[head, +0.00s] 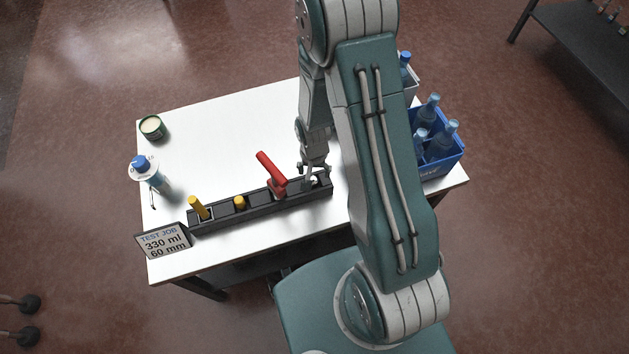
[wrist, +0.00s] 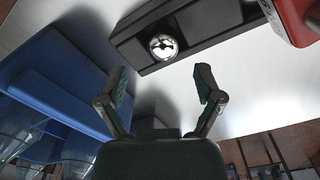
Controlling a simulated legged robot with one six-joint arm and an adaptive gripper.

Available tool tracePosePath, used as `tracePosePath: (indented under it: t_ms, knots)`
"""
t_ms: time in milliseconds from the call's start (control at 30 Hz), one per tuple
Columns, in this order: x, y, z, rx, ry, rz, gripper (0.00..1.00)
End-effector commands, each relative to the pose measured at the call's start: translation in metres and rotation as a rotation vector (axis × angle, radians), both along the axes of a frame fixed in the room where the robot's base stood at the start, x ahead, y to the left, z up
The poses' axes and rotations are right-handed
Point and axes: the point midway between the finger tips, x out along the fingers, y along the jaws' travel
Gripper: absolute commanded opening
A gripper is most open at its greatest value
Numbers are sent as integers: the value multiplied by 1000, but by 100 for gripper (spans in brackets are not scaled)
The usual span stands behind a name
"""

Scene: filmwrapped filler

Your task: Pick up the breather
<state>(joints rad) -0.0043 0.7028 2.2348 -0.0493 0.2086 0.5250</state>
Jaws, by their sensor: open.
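A shiny round metal piece (wrist: 163,46), which looks like the breather, sits in the end slot of the black rack (wrist: 195,30). In the head view the rack (head: 262,208) stands along the table's front, and its right end is partly covered by my gripper (head: 314,178). In the wrist view my gripper (wrist: 161,79) is open and empty. Its two fingers are spread, with the metal piece ahead of the gap between them and not touched. A red-handled tool (head: 272,172) stands in the rack just left of my gripper.
Two yellow pieces (head: 199,208) (head: 240,202) sit further left in the rack. A blue crate (head: 444,167) of bottles stands on the right. A sign (head: 163,240), a blue-capped bottle (head: 147,172) and a green tin (head: 152,127) are at left. The white table's (head: 225,140) middle is clear.

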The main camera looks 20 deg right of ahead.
Motion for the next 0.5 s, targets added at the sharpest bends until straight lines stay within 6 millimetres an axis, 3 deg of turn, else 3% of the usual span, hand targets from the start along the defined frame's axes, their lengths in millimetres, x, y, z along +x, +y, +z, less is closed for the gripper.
tracePosePath:
  t_ms: [200,500]
  knots:
    - [-1,0,-28,-1,3,2,85]
    - [-1,-1,-32,1,0,1,85]
